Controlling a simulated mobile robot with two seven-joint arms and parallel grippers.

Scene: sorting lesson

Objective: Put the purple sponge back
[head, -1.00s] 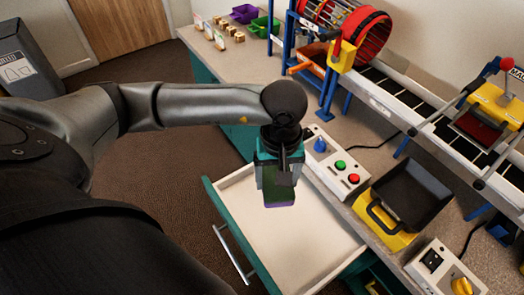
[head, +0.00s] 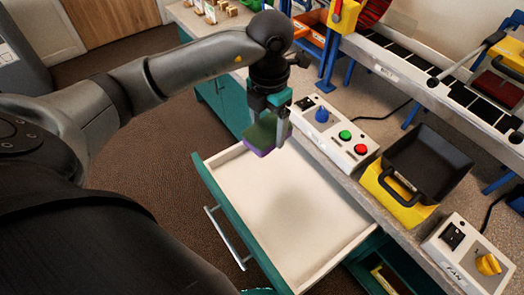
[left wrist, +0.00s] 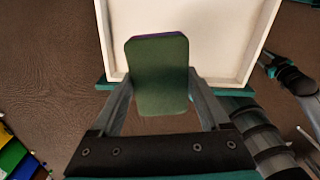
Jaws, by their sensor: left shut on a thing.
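The purple sponge (head: 262,137) has a dark green layer on top and purple below. My left gripper (head: 270,121) is shut on it and holds it in the air near the far left end of an open drawer. In the left wrist view the sponge (left wrist: 158,76) sits between both fingers, its green face toward the camera and a purple edge at the far side. The drawer (head: 300,215) has a teal front and a pale inside that looks empty. In the left wrist view, what seems to be my right gripper (left wrist: 268,62) shows at the right edge, too small to read.
A switch box (head: 338,140) with a blue knob and green and red buttons stands on the counter beside the drawer. A black bin on a yellow base (head: 428,168), another control box (head: 468,250) and a conveyor (head: 430,80) are further right.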

